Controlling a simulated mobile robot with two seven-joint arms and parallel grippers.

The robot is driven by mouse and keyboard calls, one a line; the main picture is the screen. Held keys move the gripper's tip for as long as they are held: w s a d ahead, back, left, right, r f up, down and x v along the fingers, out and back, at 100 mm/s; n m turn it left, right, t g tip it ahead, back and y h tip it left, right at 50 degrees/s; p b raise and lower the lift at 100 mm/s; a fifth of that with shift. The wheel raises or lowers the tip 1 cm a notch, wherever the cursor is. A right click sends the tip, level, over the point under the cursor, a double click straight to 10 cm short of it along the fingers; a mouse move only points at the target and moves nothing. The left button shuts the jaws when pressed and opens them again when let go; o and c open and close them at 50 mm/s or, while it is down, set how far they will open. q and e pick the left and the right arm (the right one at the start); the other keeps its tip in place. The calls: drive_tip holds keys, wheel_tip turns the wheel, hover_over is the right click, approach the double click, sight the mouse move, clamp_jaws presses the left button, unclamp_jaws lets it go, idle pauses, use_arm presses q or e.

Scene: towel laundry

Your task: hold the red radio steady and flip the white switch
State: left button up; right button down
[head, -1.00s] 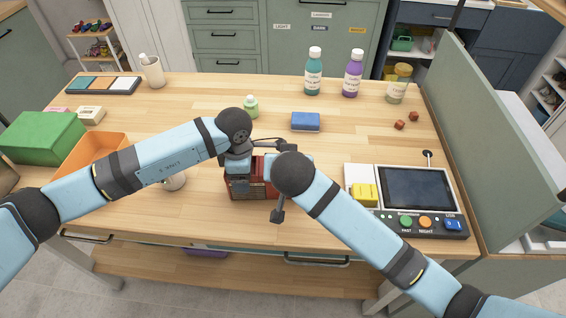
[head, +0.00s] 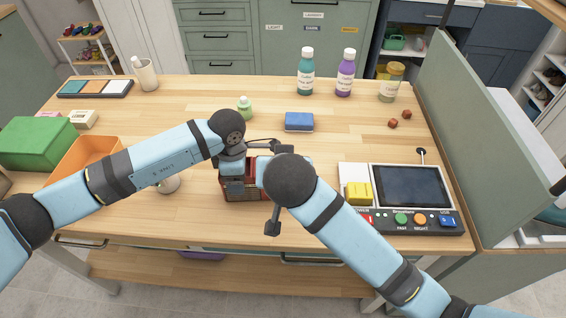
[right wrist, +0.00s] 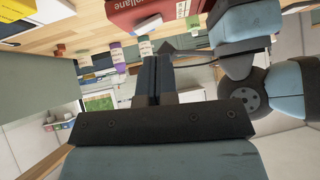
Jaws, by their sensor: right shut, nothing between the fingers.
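The red radio (head: 250,193) stands near the front edge of the table, largely hidden by my two arms. Its red lettered face (right wrist: 130,13) shows at the top of the right wrist view, with a small pale patch on its edge; I cannot tell if this is the white switch. My left gripper (head: 236,186) is at the radio's left side; its fingers are too hidden to tell open from shut. My right gripper (right wrist: 158,80) is shut and empty, its fingertips just apart from the radio in the picture.
A device with a dark screen (head: 411,186) and a yellow block (head: 359,193) are at the right. A blue sponge (head: 299,121), a green bottle (head: 245,110) and an orange bin (head: 82,158) stand around. A green partition (head: 485,130) closes the right side.

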drive_tip(key=shift+a+v, duration=0.15)
drive_tip(key=shift+v, duration=0.6)
drive_tip(key=shift+a+v, duration=0.2)
drive_tip(key=shift+v, duration=0.55)
